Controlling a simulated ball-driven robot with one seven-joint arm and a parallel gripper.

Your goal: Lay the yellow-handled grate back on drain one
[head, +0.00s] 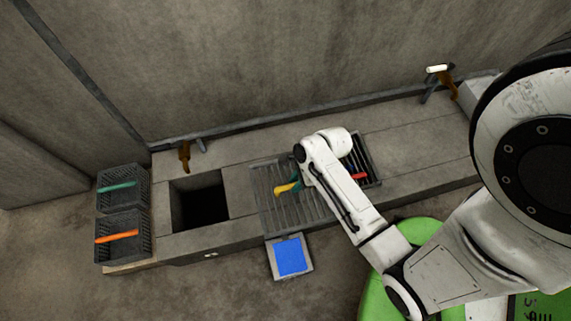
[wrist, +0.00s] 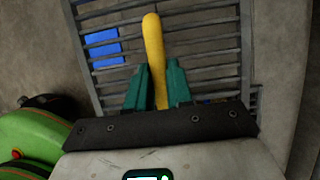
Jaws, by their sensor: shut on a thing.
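The yellow-handled grate (head: 268,208) is a grey barred panel in the middle of the head view, just right of an open square drain (head: 203,205). My gripper (head: 295,184) has teal fingers shut on its yellow handle (head: 283,189). In the wrist view, the fingers of my gripper (wrist: 158,88) clasp the handle (wrist: 153,45) from both sides, with the bars of the grate (wrist: 205,56) behind. The grate looks raised over the ledge, its near edge close to the front; its exact height is unclear. My arm hides part of its right side.
A red-handled grate (head: 372,160) lies right of my gripper, partly hidden by my arm. Two dark grates or crates, one with a green handle (head: 117,187) and one orange (head: 116,236), sit at the far left. A blue panel (head: 290,256) is below the ledge. Brown-handled fittings (head: 185,155) stand along the wall.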

